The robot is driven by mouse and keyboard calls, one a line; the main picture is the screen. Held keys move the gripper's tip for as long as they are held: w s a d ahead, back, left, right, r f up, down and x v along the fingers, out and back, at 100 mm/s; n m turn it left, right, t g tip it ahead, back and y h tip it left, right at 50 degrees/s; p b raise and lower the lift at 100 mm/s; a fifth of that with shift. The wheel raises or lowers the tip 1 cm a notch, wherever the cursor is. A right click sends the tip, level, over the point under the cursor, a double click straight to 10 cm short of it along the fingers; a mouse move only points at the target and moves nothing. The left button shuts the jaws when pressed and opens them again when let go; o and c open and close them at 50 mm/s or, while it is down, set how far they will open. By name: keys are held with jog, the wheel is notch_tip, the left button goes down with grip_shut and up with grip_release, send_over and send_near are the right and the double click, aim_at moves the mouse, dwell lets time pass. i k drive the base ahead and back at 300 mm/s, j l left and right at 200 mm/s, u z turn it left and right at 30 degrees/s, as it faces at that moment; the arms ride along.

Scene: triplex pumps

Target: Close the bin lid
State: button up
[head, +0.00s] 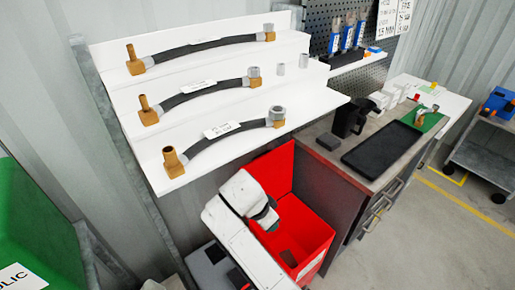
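A red bin (316,232) stands below the shelves, beside the workbench. It is open at the top and I see into it. A red panel (277,167) stands up at its back; it looks like the raised lid. My white arm crosses in front of the bin's left side and hides part of the bin and of the panel. A dark, rounded part of my arm is over the bin opening. I cannot make out gripper fingers, and I cannot tell whether my arm touches the bin.
Stepped white shelves (318,98) with several hoses overhang the bin's back. A workbench (345,172) with a black tray (382,155) and a black mug (349,118) is close on the right. A green container (35,230) is at the left. The floor (430,235) at right is clear.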

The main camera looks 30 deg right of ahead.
aim_at(273, 168)
jog(key=i, duration=0.9)
jog(key=i+j+u, duration=0.2)
